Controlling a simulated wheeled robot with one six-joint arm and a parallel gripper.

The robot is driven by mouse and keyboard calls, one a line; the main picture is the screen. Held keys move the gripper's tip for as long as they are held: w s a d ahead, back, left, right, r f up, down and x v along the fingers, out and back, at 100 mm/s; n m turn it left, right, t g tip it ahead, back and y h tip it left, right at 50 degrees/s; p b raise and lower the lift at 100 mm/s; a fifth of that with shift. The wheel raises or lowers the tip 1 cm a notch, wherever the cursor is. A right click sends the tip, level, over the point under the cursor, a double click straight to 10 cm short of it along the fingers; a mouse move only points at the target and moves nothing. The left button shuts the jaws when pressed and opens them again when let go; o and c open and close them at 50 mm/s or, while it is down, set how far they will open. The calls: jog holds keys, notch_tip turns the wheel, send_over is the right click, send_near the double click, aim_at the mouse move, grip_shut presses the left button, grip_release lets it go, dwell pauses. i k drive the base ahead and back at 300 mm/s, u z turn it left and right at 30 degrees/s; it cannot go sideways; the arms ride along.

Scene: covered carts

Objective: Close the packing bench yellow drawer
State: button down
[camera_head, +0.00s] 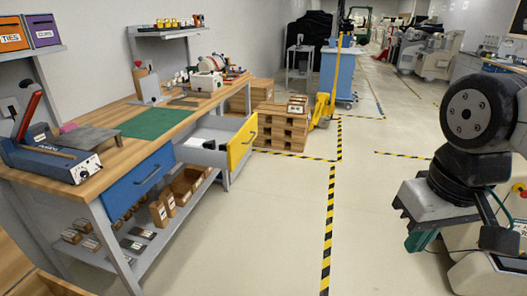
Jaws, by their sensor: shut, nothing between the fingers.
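The packing bench (105,158) stands on the left with a wooden top. Its yellow drawer (243,143) is pulled out toward the aisle, its yellow front with a dark handle facing right. The drawer's grey inside shows, with a white thing and a small dark thing in it. My arm is at the right edge, and my gripper (421,240) hangs low there, over the floor. It is shut and empty, far from the drawer and touching nothing.
A blue drawer (140,186) beside the yellow one is closed. Below is a shelf with cartons. Stacked wooden pallets (280,128) and a yellow pallet jack stand behind the open drawer. Open floor with a striped line (329,215) lies between my arm and the bench.

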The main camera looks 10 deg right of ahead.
aim_at(220, 130)
jog(key=z, duration=0.1)
jog(key=i, duration=1.4)
jog(key=u, duration=0.55)
